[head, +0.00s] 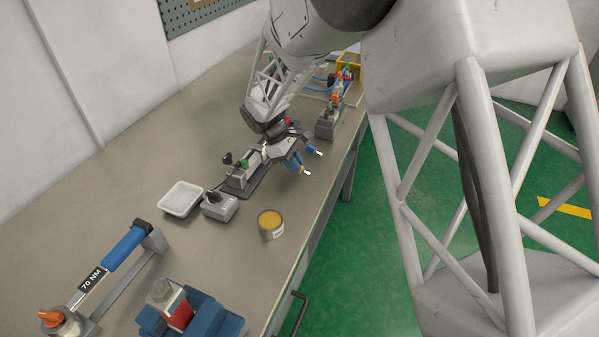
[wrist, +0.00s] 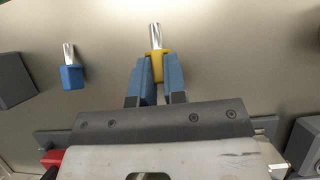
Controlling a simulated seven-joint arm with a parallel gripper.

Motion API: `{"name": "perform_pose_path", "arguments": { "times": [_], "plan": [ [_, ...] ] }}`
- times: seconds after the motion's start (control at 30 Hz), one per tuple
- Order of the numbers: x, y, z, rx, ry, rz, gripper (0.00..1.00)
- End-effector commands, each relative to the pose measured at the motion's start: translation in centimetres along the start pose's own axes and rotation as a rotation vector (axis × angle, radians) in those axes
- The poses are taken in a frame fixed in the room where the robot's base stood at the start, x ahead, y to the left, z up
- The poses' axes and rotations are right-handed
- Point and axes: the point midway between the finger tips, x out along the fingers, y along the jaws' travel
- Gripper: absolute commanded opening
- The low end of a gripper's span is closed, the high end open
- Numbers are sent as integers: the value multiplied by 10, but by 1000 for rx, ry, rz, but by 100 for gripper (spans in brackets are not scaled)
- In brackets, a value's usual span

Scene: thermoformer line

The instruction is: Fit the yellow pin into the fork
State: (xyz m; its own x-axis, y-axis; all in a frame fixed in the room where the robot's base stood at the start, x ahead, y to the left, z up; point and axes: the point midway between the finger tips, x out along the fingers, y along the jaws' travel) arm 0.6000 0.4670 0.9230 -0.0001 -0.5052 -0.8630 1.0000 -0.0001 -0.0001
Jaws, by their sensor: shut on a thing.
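The yellow pin (wrist: 156,65) has a yellow head and a bright metal shank. My gripper (wrist: 156,82) is shut on its head between two blue fingers, with the shank pointing away, up the wrist view. In the head view my gripper (head: 299,167) is near the right edge of the bench, and only a little of the yellow pin (head: 304,171) shows. A blue pin (wrist: 71,76) with a metal shank is left of my gripper in the wrist view, apart from it; it also shows in the head view (head: 314,151). I cannot clearly make out the fork.
A grey fixture with dark knobs (head: 240,175) is left of my gripper. A grey box (head: 220,207), white tray (head: 181,199) and tin (head: 271,223) are nearer. Another fixture (head: 330,122) stands behind. The bench's right edge is close to my gripper.

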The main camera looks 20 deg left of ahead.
Motion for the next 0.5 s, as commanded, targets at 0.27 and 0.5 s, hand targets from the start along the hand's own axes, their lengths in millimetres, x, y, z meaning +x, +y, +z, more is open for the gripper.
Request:
{"name": "perform_pose_path", "arguments": {
  "times": [0.27, 0.5],
  "plan": [
    [-9, 0, 5, 0, 1, 0, 0],
    [-16, 0, 9, 1, 0, 0, 0]
  ]
}}
